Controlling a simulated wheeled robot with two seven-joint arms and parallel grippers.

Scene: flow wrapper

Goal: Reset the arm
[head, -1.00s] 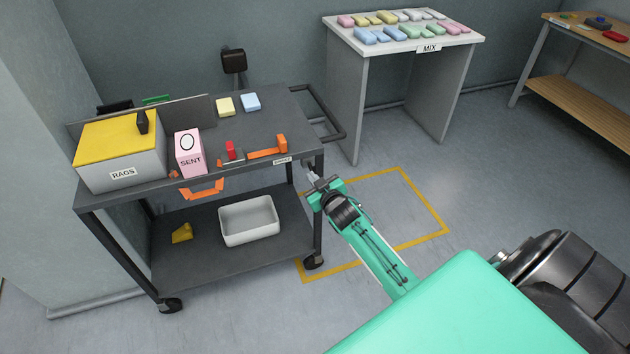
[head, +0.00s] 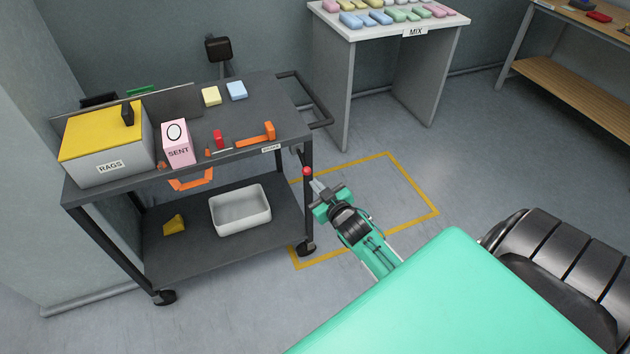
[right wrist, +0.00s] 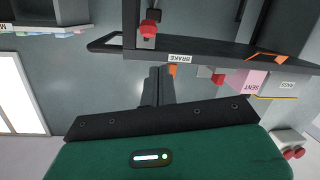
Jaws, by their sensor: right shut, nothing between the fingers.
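My right gripper (head: 317,187) is shut and empty, just off the right end of the dark cart (head: 250,105). Its closed fingers (right wrist: 157,86) also show in the right wrist view. A red knob (head: 306,171) on a dark lever is at the cart's right front leg, just beyond the fingertips in the head view. The knob shows in the right wrist view (right wrist: 150,28), apart from the fingers. A BRAKE label (right wrist: 179,58) is on the cart's edge. My left gripper is not in view.
The cart top bears a RAGS box (head: 108,145), a pink SENT box (head: 178,142) and an orange-handled tool (head: 268,132). A white bin (head: 240,210) sits on the lower shelf. A MIX table (head: 345,70) stands behind.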

